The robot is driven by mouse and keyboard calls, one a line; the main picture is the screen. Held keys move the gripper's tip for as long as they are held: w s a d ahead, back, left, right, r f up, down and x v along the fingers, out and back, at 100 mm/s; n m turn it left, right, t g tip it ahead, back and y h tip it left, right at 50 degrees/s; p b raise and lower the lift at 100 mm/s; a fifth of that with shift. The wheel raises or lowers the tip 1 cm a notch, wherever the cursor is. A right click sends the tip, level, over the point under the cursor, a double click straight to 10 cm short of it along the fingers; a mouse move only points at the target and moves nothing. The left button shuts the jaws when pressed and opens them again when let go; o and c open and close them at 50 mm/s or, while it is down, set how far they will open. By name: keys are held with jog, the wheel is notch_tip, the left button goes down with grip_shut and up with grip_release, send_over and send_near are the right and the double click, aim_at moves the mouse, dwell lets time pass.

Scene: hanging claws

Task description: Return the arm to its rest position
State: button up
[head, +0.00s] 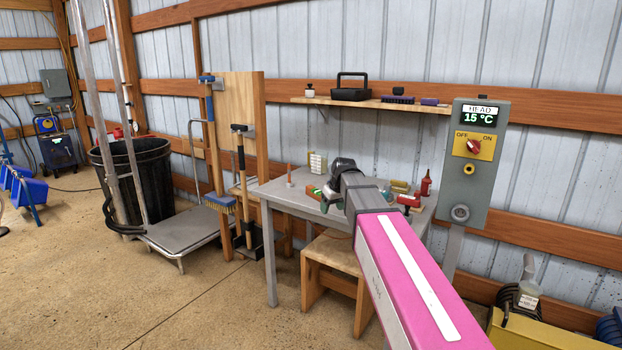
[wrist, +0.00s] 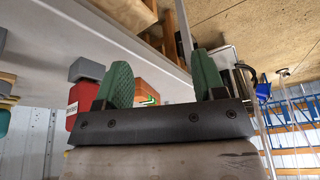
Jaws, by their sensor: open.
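My arm is pink with a white stripe and reaches from the bottom right of the head view toward the grey table (head: 290,200). My gripper (head: 332,204) is at its far end, over the table, small and partly hidden by the wrist. In the wrist view my gripper (wrist: 165,78) shows two green fingers standing apart with nothing held between them. An orange-red item with a green mark (wrist: 150,92) shows behind the gap, apart from the fingers. The wrist picture appears upside down, with floor at the top.
A red bottle (head: 426,183) and several small items stand on the table. A wooden stool (head: 335,262) is under its front. A grey control box (head: 474,165) stands at the right. A shelf (head: 375,103) hangs above. Brooms and a black bin (head: 148,185) are left; floor at left front is clear.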

jog(key=s+d+f+m+g+h, duration=0.1)
jog(key=s+d+f+m, duration=0.2)
jog(key=s+f, duration=0.9)
jog(key=s+d+f+m+g+h, duration=0.1)
jog(key=s+d+f+m+g, duration=0.1)
jog(key=s+d+f, duration=0.6)
jog(key=s+f+m, duration=0.1)
jog(key=s+f, duration=0.3)
jog(key=shift+s+f, duration=0.2)
jog(key=shift+f, duration=0.15)
dwell(0.3)
